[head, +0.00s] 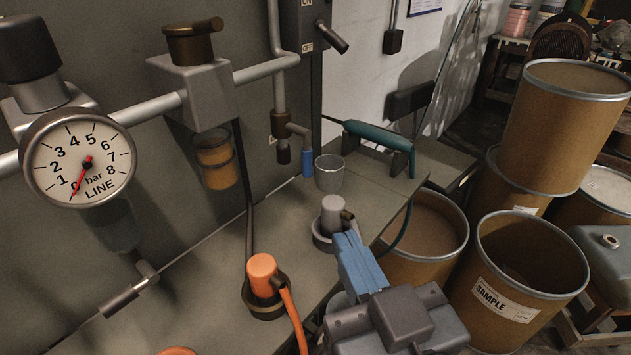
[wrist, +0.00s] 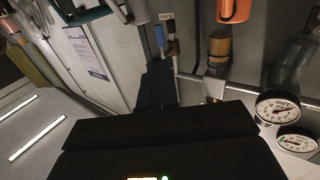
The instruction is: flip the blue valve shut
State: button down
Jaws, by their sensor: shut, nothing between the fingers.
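The blue valve handle (head: 307,162) hangs straight down at the end of a grey pipe elbow, beside the cabinet's edge at the back of the bench. In the wrist view a blue handle (wrist: 160,37) shows next to a small label, just beyond my fingertips. My gripper (head: 350,238) has blue fingers on a grey body, low in the head view, to the right of and nearer than the valve. The fingers are shut and empty. In the wrist view my gripper (wrist: 156,66) looks dark, and a gap shows between it and the handle.
A grey-capped fitting (head: 332,216) and an orange plug with hose (head: 263,276) are on the bench. A line gauge (head: 80,158) is left. Brown drums (head: 530,255) crowd the right.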

aim_at(308, 167)
jog(key=p+x, duration=0.2)
jog(key=x, duration=1)
jog(key=shift+w+a, duration=0.1)
jog(key=shift+w, duration=0.1)
